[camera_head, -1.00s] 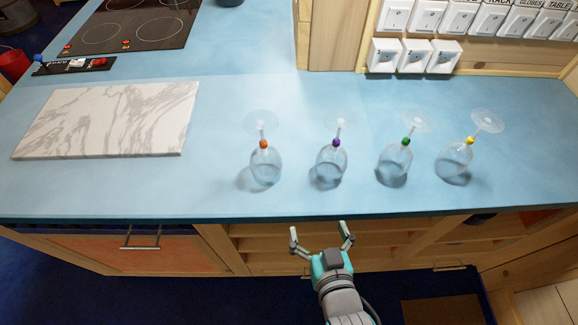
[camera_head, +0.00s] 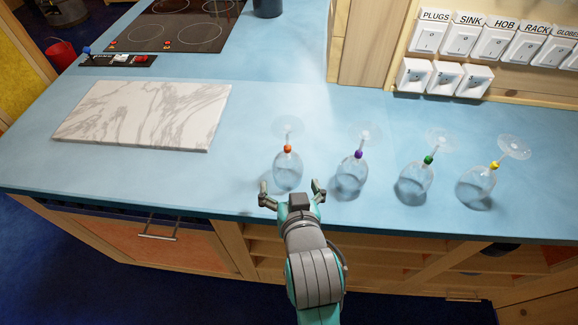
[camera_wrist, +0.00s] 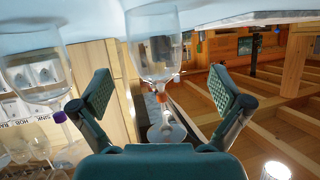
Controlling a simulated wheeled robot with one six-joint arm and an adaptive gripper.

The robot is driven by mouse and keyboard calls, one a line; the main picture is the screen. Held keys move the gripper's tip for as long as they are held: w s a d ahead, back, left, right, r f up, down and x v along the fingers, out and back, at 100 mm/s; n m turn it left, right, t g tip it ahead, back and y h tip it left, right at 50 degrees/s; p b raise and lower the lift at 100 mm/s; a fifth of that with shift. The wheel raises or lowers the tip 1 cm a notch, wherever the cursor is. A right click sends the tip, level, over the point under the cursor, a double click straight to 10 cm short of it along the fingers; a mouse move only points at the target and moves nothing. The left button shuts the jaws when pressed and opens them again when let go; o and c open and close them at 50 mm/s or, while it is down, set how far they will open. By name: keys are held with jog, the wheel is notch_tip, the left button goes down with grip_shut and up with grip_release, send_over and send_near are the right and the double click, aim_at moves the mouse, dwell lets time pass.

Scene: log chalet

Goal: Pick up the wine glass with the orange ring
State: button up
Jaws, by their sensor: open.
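The wine glass with the orange ring (camera_head: 288,172) stands upside down on the blue counter near its front edge, foot uppermost, leftmost in a row of glasses. My gripper (camera_head: 291,187) is open in front of this glass, level with the counter's front edge in the picture, fingers spread left and right of the bowl's lower part. In the wrist view, which is upside down, the orange-ringed glass (camera_wrist: 153,48) shows between the two open fingers of my gripper (camera_wrist: 161,88), beyond their tips. Whether anything touches cannot be told.
Glasses with purple (camera_head: 350,178), green (camera_head: 416,181) and yellow (camera_head: 478,183) rings stand to the right; the purple-ringed one is nearest. A marble board (camera_head: 145,115) lies left, with a hob (camera_head: 180,25) behind. Switches (camera_head: 445,78) line the back right wall. Counter behind the glasses is clear.

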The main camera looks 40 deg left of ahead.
aim_at(288, 168)
jog(key=shift+w+x, duration=0.2)
jog(key=shift+x, duration=3.4)
jog(key=shift+d+r, duration=0.1)
jog(key=shift+r, duration=0.1)
jog(key=c, duration=0.9)
